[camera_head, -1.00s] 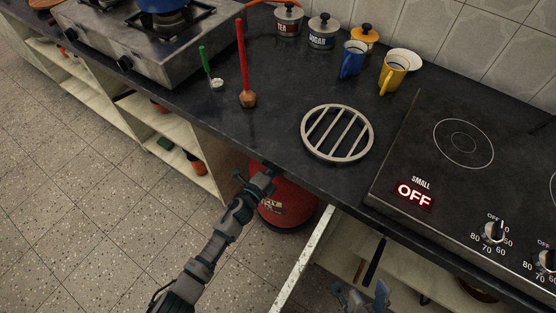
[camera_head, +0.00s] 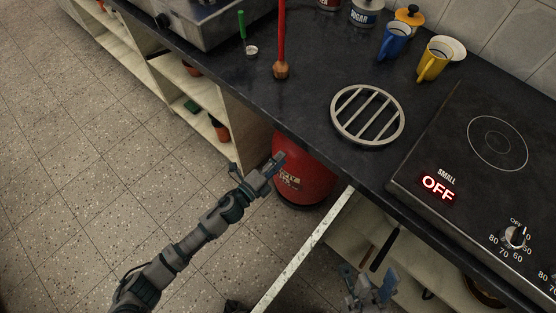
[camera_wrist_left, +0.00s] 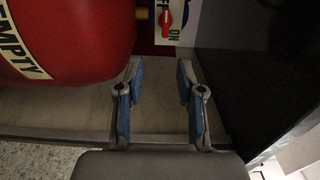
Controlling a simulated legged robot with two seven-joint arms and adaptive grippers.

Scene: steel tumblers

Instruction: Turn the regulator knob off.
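The red regulator knob (camera_wrist_left: 166,19) shows at the top of the left wrist view, on a white plate marked "ON" below it. Other lettering is partly cut off. The knob looks upright in that view. I cannot make out the knob in the head view. A red gas cylinder (camera_head: 306,177) stands under the counter; its side labelled "EMPTY" fills the upper left of the left wrist view (camera_wrist_left: 65,40). My left gripper (camera_head: 277,162) is by the cylinder's upper left. In its wrist view (camera_wrist_left: 160,75) the fingers are apart, empty, short of the knob. My right gripper (camera_head: 372,284) is low, fingers apart.
The dark counter (camera_head: 300,112) overhangs the cylinder. A white panel edge (camera_head: 308,245) stands to the cylinder's right. A round metal trivet (camera_head: 339,113) and a hob (camera_head: 440,145) with a lit "OFF" sign are on top. Floor on the left is clear.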

